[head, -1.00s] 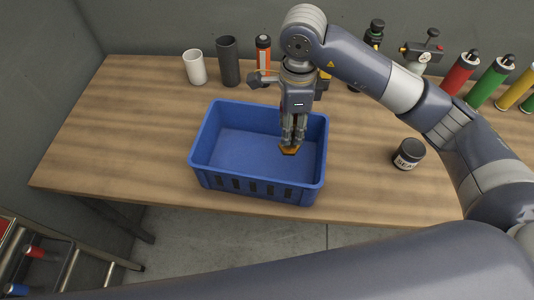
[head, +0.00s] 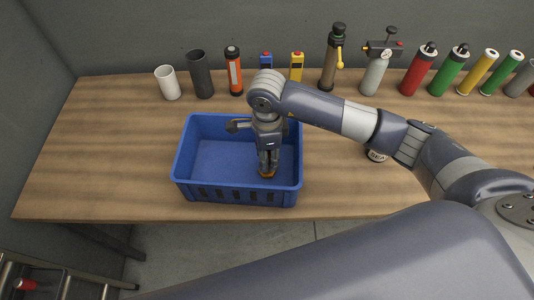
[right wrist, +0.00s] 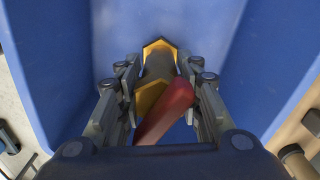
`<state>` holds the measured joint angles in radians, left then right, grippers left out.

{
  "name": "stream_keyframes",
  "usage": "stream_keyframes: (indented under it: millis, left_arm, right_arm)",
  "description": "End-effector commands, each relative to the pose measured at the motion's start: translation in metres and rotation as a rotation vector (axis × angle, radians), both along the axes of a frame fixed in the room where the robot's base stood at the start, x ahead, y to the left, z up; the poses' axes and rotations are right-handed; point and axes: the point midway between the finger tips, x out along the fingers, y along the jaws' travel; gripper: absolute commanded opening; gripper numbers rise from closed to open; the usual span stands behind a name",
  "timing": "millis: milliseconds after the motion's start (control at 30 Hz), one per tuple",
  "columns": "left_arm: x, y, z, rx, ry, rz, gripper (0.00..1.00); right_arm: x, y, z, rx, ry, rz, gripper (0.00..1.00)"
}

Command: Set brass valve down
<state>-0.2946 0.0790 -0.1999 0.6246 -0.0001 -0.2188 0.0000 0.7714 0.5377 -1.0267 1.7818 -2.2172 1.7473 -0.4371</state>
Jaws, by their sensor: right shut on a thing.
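The brass valve (right wrist: 157,62) is between the fingers of my right gripper (right wrist: 160,95) in the right wrist view. It has brass-yellow hex ends, a grey middle and a red handle (right wrist: 166,112). My right gripper is shut on the valve. Whether the valve touches the crate floor I cannot tell. My left gripper is not in view.
The crate stands on a wooden table (head: 80,165) near its front edge. Along the back stand a white cup (head: 167,83), a dark cup (head: 201,74), an orange cylinder (head: 234,72) and several coloured cylinders. The table's left side is clear.

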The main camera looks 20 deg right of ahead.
Motion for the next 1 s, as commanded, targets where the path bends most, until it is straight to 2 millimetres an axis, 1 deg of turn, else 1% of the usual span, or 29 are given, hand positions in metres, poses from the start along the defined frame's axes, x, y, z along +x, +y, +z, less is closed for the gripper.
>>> stream_keyframes:
  millis: [67, 100, 167, 467, 600, 633, 767, 1000]
  left_arm:
    - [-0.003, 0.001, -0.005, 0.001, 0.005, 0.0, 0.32]
    - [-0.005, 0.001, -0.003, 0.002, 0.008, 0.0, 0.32]
    - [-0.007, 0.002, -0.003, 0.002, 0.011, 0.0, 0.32]
    - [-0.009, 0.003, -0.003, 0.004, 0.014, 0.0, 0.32]
    - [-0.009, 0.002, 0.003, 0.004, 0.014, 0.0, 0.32]
    - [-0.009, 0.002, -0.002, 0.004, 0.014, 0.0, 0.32]
    - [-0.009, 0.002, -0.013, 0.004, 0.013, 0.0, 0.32]
    - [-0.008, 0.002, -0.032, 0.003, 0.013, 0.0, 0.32]
  right_arm:
    - [0.0, 0.0, -0.003, 0.001, -0.001, 0.0, 0.0]
    - [0.0, 0.0, -0.002, 0.0, 0.0, 0.0, 0.4]
    - [0.0, 0.0, -0.002, 0.0, 0.0, 0.0, 0.53]
    - [0.0, 0.0, -0.002, 0.0, 0.0, 0.0, 0.53]
    - [0.0, 0.0, 0.003, 0.0, 0.0, 0.0, 0.53]
    - [0.001, 0.0, 0.004, 0.001, -0.003, 0.0, 0.53]
    - [0.002, 0.0, 0.025, 0.0, -0.008, 0.001, 0.53]
    - [0.002, 0.0, 0.079, 0.0, -0.007, 0.001, 0.53]
